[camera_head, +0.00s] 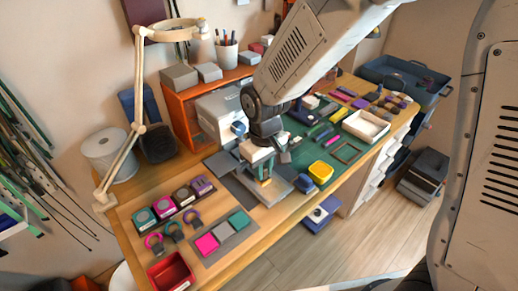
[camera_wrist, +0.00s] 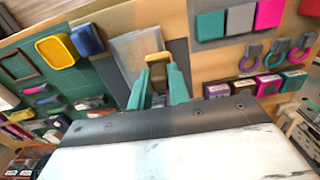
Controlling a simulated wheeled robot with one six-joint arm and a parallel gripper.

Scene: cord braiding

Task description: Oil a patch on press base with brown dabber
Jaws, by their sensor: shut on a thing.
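My gripper (camera_wrist: 160,88) has two teal fingers, shut on a small brown-yellow piece, seemingly the brown dabber (camera_wrist: 158,60). In the head view, my gripper (camera_head: 262,170) points down over the workbench, and a yellowish bit of the dabber (camera_head: 265,182) shows beneath it. Below is a light grey metal plate, seemingly the press base (camera_wrist: 128,48); it also shows in the head view (camera_head: 285,190). The dabber appears over the plate's edge; whether it touches cannot be told. No oil patch can be made out.
A yellow tray (camera_head: 321,171) and a blue block (camera_head: 304,183) stand just right of the plate. Coloured blocks, rings and a red bin (camera_head: 171,273) lie at the front left. An orange shelf (camera_head: 180,115) stands behind. A lamp arm (camera_head: 137,80) rises at the left.

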